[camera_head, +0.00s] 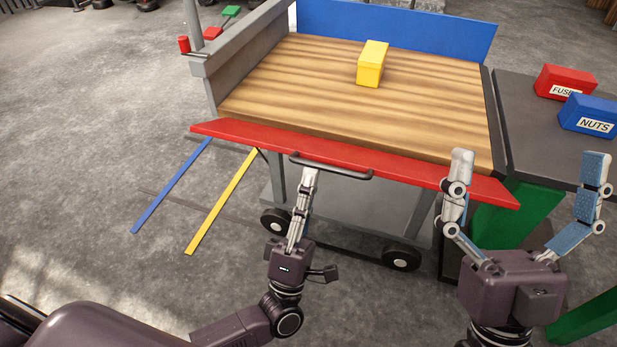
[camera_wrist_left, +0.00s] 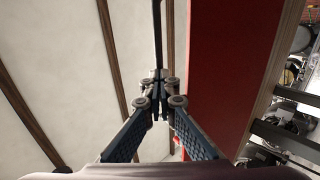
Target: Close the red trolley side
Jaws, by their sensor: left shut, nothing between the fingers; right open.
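The red trolley side (camera_head: 420,175) is the long panel along the near edge of the trolley. It leans outward and downward from the wooden bed (camera_head: 330,90). A dark bar handle (camera_head: 345,172) is fixed on it. My left gripper (camera_head: 311,171) is shut and empty, with its fingertips at the handle's left part; I cannot tell if they touch it. In the left wrist view my shut fingers (camera_wrist_left: 160,88) point upward beside the red side (camera_wrist_left: 228,70). My right gripper (camera_head: 530,160) is open and empty, near the red side's right end.
A yellow box (camera_head: 371,65) stands on the bed. The blue side (camera_head: 400,30) stands upright at the back, and a grey end wall (camera_head: 245,55) at the left. A dark table (camera_head: 520,95) on the right holds a red FUSES box (camera_head: 560,80) and a blue NUTS box (camera_head: 590,113).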

